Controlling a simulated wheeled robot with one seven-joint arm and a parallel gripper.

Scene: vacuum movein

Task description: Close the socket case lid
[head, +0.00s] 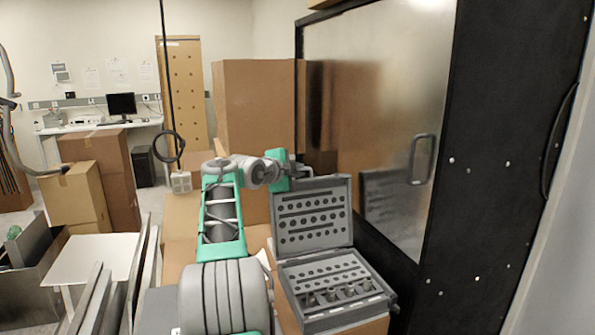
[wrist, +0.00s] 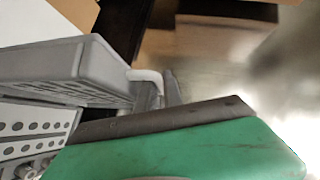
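The grey socket case (head: 335,290) stands open on a cardboard box in the head view. Its lid (head: 312,215) stands upright, tilted back a little, with rows of round holes on its inner face. Sockets sit in the base. My gripper (head: 300,171) is at the top edge of the lid, near its upper left corner and partly hidden. In the wrist view the lid (wrist: 95,65) is at the left, and a pale finger (wrist: 147,76) reaches its edge. I cannot tell whether the finger touches it. The base (wrist: 35,130) shows at lower left.
A black-framed cabinet with a glass door (head: 375,110) and handle stands close behind and right of the case. A tall cardboard box (head: 255,105) is behind my arm. More boxes (head: 75,195) and a desk (head: 95,127) are at the left.

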